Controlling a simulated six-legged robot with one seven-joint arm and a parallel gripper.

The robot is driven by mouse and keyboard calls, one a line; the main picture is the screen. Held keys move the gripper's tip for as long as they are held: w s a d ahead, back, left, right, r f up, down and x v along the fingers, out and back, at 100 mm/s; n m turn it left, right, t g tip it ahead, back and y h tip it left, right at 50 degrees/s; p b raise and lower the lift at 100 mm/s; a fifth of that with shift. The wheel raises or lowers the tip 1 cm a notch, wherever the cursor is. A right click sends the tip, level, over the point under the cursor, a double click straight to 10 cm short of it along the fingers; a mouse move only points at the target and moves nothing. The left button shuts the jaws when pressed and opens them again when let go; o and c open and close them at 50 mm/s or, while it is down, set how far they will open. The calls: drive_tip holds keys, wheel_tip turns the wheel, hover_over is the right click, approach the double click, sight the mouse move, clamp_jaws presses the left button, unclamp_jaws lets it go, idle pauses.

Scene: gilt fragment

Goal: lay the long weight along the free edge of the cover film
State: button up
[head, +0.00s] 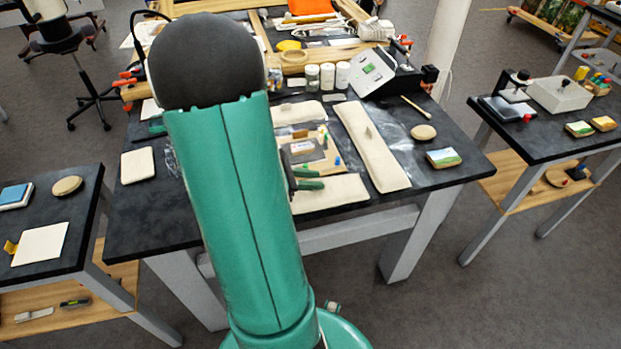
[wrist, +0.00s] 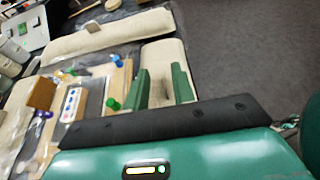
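A long cream weight (head: 372,145) with a small grey tab lies on the right part of the dark table, and it shows at the top of the wrist view (wrist: 120,32). Another cream weight (head: 340,190) lies along the front edge, partly hidden by my arm; it also shows in the wrist view (wrist: 164,55). My gripper (wrist: 161,88) is open above this front weight, its green fingers either side of an upright tab (wrist: 157,96). I cannot tell whether they touch it. Clear cover film (head: 402,158) shows beside the right weight; its free edge is unclear.
A board with small parts (head: 305,150) lies between the weights, with blue and green pegs near my gripper. A third cream weight (head: 297,114) lies behind it. White jars (head: 327,76), a grey device (head: 378,72) and a round wooden disc (head: 423,132) stand around.

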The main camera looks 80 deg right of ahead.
drive_tip(key=shift+r, duration=0.1)
drive_tip(key=shift+r, duration=0.6)
drive_tip(key=v, duration=1.2)
drive_tip(key=shift+f, duration=0.15)
drive_tip(key=shift+w, duration=0.1)
drive_tip(key=w+a+r+m+t+y, duration=0.2)
drive_tip(key=a+t, duration=0.3)
drive_tip(key=a, duration=0.6)
drive_tip(key=w+a+r+m+t+y, duration=0.2)
drive_tip(key=w+a+r+t, duration=0.3)
drive_tip(key=a, duration=0.6)
drive_tip(key=w+a+r+m+t+y, duration=0.2)
drive_tip(key=a+t, duration=0.5)
drive_tip(key=a, duration=0.4)
wheel_tip(320, 180, up, 2)
drive_tip(key=shift+w+a+r+y, duration=0.2)
drive_tip(key=shift+w+a+y, duration=0.15)
drive_tip(key=shift+w+y, duration=0.25)
